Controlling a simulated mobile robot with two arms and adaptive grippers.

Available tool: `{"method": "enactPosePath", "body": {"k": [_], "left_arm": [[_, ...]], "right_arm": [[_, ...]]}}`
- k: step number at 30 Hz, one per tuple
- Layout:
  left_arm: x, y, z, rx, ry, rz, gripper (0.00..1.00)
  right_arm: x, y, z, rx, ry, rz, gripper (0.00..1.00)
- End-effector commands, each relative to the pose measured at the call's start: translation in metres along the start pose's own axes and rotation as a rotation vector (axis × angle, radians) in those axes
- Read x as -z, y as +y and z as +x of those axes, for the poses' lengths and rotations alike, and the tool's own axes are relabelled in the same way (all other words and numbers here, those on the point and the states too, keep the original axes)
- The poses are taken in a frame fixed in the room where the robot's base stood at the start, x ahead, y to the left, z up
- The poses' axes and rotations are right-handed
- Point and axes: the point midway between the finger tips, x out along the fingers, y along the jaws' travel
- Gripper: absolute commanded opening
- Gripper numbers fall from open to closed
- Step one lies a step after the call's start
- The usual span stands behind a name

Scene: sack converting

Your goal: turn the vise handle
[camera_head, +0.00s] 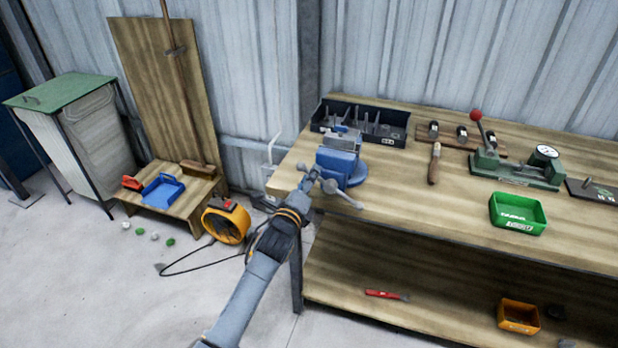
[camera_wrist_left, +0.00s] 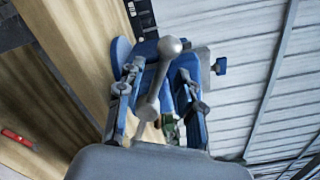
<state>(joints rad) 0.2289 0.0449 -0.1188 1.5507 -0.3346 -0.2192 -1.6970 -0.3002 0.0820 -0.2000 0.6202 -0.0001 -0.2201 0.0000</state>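The blue vise (camera_head: 342,160) is mounted at the left end of the workbench (camera_head: 420,205). Its grey handle (camera_head: 345,195) is a bar with a ball end that slants out over the bench's front left edge. My left gripper (camera_head: 308,180) is at the vise's front, beside the handle. In the left wrist view the handle (camera_wrist_left: 160,78) runs between the two spread fingers of my left gripper (camera_wrist_left: 158,100), its ball end pointing away from the palm. The fingers look apart from the bar. The vise's blue body shows behind it. My right gripper is not in view.
Behind the vise stands a black bin (camera_head: 375,125). To the right are a wooden-handled tool (camera_head: 434,165), a green press (camera_head: 515,168) and a green box (camera_head: 517,213). An orange fan (camera_head: 226,222) with a cable stands on the floor left of the bench.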

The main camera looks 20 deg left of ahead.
Motion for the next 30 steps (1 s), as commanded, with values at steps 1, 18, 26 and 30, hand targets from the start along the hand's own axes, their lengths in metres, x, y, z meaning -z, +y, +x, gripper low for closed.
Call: {"method": "enactPosePath", "body": {"k": [1,18,26,30], "left_arm": [[0.0000,0.0000,0.0013,0.000,0.000,0.000,0.37],[0.0001,0.0003,0.0014,0.000,0.000,0.000,0.00],[-0.0002,-0.0005,0.0014,0.000,0.000,0.011,0.00],[-0.0005,-0.0031,0.0014,-0.001,0.000,0.048,0.00]], "right_arm": [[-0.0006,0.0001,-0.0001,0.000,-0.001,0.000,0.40],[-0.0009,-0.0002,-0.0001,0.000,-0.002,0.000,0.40],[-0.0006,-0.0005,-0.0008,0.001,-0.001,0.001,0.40],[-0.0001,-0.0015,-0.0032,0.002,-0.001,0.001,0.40]]}}
